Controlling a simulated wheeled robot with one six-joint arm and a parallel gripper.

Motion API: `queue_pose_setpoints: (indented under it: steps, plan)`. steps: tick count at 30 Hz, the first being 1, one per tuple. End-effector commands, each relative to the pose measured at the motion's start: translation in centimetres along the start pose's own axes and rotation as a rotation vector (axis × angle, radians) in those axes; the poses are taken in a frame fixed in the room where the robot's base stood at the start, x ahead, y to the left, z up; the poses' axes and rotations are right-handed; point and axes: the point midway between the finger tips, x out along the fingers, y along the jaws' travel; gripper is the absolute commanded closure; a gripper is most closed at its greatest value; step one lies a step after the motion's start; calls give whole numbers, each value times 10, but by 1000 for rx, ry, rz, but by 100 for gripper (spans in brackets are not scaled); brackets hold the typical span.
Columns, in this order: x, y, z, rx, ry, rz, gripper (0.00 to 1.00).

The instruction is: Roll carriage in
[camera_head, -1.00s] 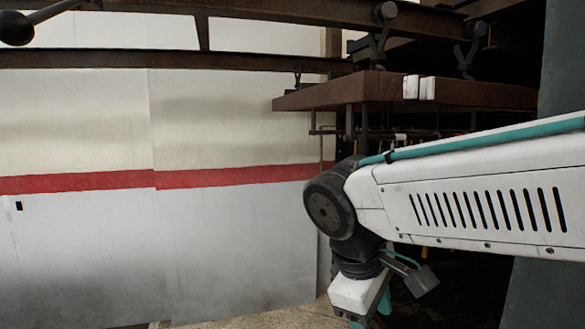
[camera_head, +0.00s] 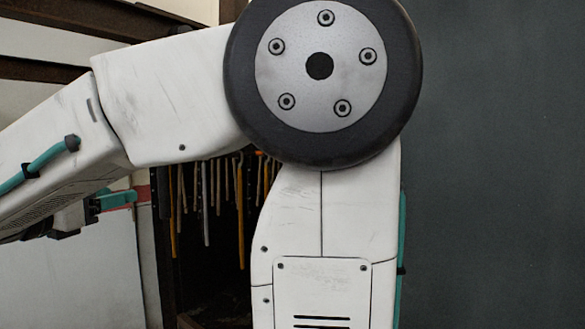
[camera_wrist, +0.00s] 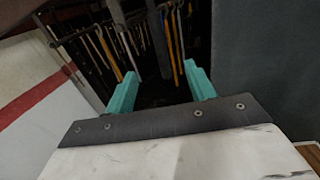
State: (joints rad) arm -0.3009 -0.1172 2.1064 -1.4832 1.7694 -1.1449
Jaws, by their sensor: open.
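The carriage cannot be made out in the current views; my own arm covers much of the head view. A dark brown rail beam (camera_head: 40,70) shows at the upper left of the head view. In the wrist view my gripper (camera_wrist: 160,72) has its two teal fingers spread apart, with nothing held between them. Beyond the fingers is a dark rack interior with several hanging rods (camera_wrist: 178,32), some yellow. A thick grey post (camera_wrist: 158,40) stands behind the gap between the fingers, apart from them as far as I can tell.
The hanging rods also show below my arm in the head view (camera_head: 240,215). A plain dark grey wall panel (camera_head: 490,170) fills the right side. A pale wall with a red stripe (camera_wrist: 38,100) is on the left of the wrist view.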

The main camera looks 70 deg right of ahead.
Motion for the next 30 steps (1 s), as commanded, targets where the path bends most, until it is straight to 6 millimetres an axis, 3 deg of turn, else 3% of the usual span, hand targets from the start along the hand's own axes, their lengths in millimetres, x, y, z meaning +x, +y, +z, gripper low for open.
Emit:
queue_pose_setpoints:
  steps: [20, 30]
  plan:
    - [106, -1, -1, 1, 2, -3, 45]
    - [111, 0, 0, 1, 1, -1, 45]
